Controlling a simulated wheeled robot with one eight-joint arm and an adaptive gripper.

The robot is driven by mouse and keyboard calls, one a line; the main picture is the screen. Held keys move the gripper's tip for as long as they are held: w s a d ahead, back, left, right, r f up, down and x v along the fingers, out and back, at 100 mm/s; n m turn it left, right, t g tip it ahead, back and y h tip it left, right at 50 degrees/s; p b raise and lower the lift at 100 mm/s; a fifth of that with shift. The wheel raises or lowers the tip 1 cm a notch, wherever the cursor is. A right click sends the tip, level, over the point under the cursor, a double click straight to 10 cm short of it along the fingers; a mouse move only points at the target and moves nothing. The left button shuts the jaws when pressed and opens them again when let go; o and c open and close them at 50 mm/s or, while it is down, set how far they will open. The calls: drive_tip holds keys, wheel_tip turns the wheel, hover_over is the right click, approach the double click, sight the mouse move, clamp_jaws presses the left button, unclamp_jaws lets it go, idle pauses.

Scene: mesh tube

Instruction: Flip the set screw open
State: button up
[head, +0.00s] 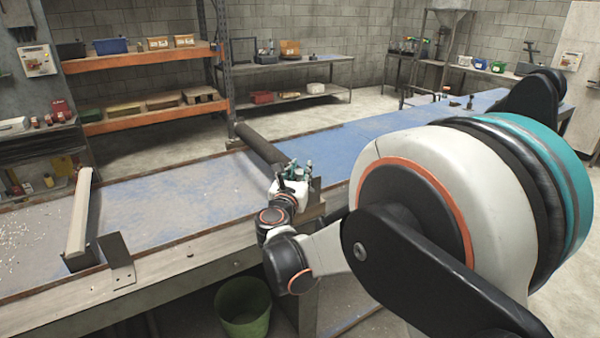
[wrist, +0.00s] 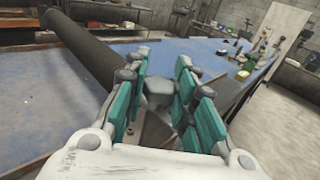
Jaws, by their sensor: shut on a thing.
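My gripper (head: 292,171) is at the near edge of the long blue table, by the near end of a dark mesh tube (head: 262,146). In the wrist view, the teal fingers of my gripper (wrist: 161,74) stand on both sides of a small grey block-like part (wrist: 160,88), likely the set screw, and are shut on it. The tube (wrist: 80,50) runs from the upper left towards the fingers. The fingers hide the sides of the grey part, and its exact angle is hard to tell. In the head view my arm and gripper hide it.
The blue table (head: 180,200) is mostly bare left of the tube. A pale bar on a bracket (head: 79,215) stands at its left end. A green bin (head: 243,306) is on the floor below the front edge. Orange shelves (head: 140,58) stand behind.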

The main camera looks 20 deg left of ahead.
idle(0.4)
drive_tip(key=o, duration=1.1)
drive_tip(key=s, duration=1.2)
drive_tip(key=shift+d, duration=0.4)
